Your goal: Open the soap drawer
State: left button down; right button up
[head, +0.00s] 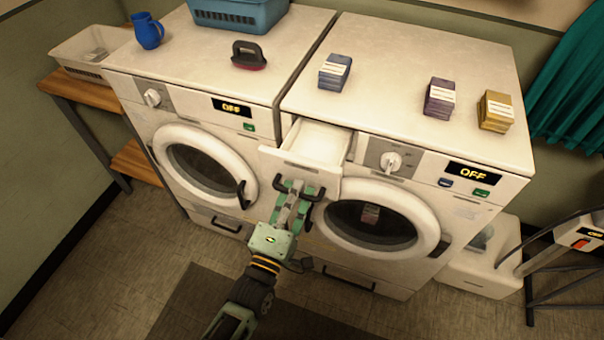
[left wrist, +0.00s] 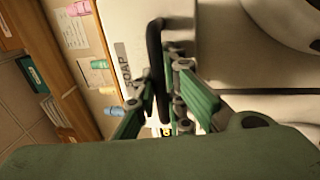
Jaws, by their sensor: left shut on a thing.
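The soap drawer (head: 316,143) is pulled out from the top left of the right-hand washing machine (head: 405,205). Its white tray looks empty. Its front carries a black bar handle (head: 298,188) and, in the left wrist view, the label SOAP (left wrist: 127,68). My left gripper (head: 296,190) is at the drawer front, shut on the black handle, which also shows between the fingers in the left wrist view (left wrist: 155,60). My right gripper is in neither view.
The left machine (head: 200,130) stands against the right one, and both door fronts are closed. On top are a blue basket (head: 238,14), a blue jug (head: 148,32), a brush (head: 249,56) and small stacked packs (head: 334,72). The floor in front has a dark mat (head: 215,310).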

pick_arm(q)
jog(key=shift+f, duration=0.1)
jog(key=c, duration=2.1)
grip_release()
jog(key=v, duration=1.2)
jog(key=s+a+f+m+g+y, duration=0.1)
jog(key=s+a+f+m+g, duration=0.15)
jog(key=f, duration=0.85)
jog(key=s+a+f+m+g+y, duration=0.15)
jog(key=f+m+g, duration=0.25)
jog(key=f, duration=0.7)
jog(key=s+a+f+m+g+y, duration=0.1)
jog(key=s+a+f+m+g, duration=0.2)
jog(key=f, duration=0.8)
jog(key=s+a+f+m+g+y, duration=0.1)
jog(key=s+a+f+m+g, duration=0.1)
jog(key=s+f, duration=0.3)
jog(key=s+a+f+m+g+b, duration=0.1)
jog(key=s+a+f+m+g, duration=0.2)
jog(key=s+f, duration=0.3)
jog(key=s+a+f+m+g+y, duration=0.1)
jog(key=s+a+f+m+g, duration=0.1)
jog(key=s, duration=1)
jog(key=shift+a+f+g+y, duration=0.2)
jog(key=shift+a+f+g, duration=0.3)
jog(key=shift+f, duration=0.35)
jog(key=shift+a+f+g+y, duration=0.15)
jog(key=shift+a+f+g, duration=0.1)
jog(key=shift+a+f, duration=0.45)
